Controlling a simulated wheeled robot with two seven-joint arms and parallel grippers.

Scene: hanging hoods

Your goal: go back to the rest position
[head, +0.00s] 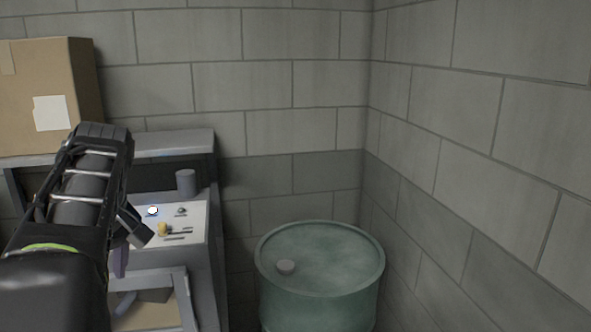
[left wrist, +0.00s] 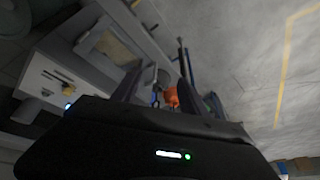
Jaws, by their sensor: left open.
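My left arm (head: 85,190) comes in from the left in the head view, with the left gripper (head: 132,228) in front of the white control panel (head: 196,222). In the left wrist view the gripper (left wrist: 171,90) has its two dark fingers apart. A small orange thing (left wrist: 171,97) shows between them; how far beyond them it lies is unclear. The panel also shows in the left wrist view (left wrist: 35,72), off to the left of the fingers. My right gripper is in neither view.
The panel bears a yellow knob (head: 163,229) and a lit white button (head: 152,210). A grey cylinder (head: 186,183) stands behind it. A cardboard box (head: 50,85) sits on the shelf (head: 175,143). A green drum (head: 325,255) stands by the corner. Open floor (left wrist: 245,60) shows in the wrist view.

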